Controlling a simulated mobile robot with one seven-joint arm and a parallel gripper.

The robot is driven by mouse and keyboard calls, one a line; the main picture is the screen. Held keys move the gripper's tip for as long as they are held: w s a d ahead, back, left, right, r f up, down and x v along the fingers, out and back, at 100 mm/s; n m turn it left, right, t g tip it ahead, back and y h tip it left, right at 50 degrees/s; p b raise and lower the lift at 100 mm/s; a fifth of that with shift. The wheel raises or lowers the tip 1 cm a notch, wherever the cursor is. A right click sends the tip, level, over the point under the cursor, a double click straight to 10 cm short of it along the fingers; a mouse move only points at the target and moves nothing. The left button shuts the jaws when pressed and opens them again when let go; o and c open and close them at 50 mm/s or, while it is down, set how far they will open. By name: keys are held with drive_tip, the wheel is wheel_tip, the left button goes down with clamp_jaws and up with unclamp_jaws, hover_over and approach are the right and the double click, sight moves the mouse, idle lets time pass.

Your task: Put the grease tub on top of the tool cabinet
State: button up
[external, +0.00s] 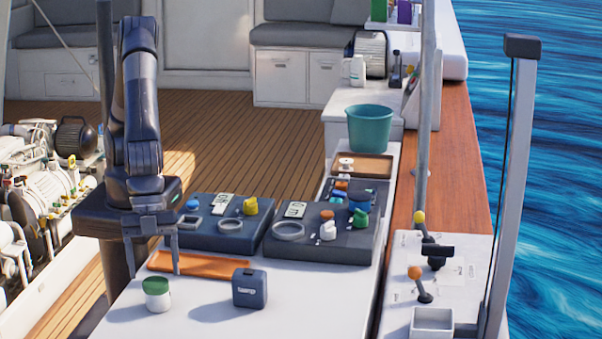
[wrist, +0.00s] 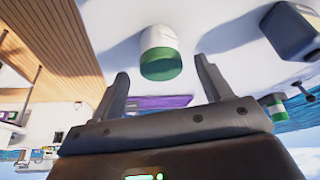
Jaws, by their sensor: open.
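The grease tub (external: 157,294), white with a green lid, stands upright on the white worktop at the front left. It also shows in the wrist view (wrist: 160,47), upside down in the picture, between and beyond my fingertips. My gripper (external: 152,264) is open and empty, its fingers pointing down just above and behind the tub, apart from it. Both fingers show in the wrist view (wrist: 163,78). No thing is clearly marked as the tool cabinet; two low dark blue cases, left (external: 210,236) and right (external: 320,248), stand on the worktop with small parts on top.
A dark blue box (external: 250,290) stands right of the tub. An orange strip (external: 205,266) lies behind the tub. A teal bucket (external: 369,130) and brown tray (external: 372,164) are farther back. Engine parts (external: 45,185) lie left. Worktop between tub and blue box is clear.

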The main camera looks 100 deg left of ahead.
drive_tip(key=v, duration=0.6)
drive_tip(key=w+a+r+n+t+y, duration=0.1)
drive_tip(key=w+a+r+n, duration=0.15)
drive_tip(key=a, duration=0.75)
drive_tip(key=w+a+r+n+t, duration=0.15)
drive_tip(key=a+r, duration=0.25)
drive_tip(key=a, duration=0.6)
drive_tip(key=w+a+r+n+y, duration=0.1)
drive_tip(key=w+a+r, duration=0.25)
drive_tip(key=a, duration=0.55)
drive_tip(key=s+a+r+n+t+y, duration=0.1)
drive_tip(key=s+a+n, duration=0.15)
drive_tip(key=a, duration=0.65)
drive_tip(key=s+a+r+n, duration=0.1)
drive_tip(key=s+a+n, duration=0.15)
drive_tip(key=a, duration=0.55)
drive_tip(key=s+a+f+n+y, duration=0.1)
drive_tip(key=s+a+f+n, duration=0.1)
drive_tip(key=s+a, duration=0.8)
drive_tip(key=shift+a+f+n, duration=0.35)
drive_tip(key=shift+a+n, duration=0.1)
drive_tip(key=shift+n, duration=0.25)
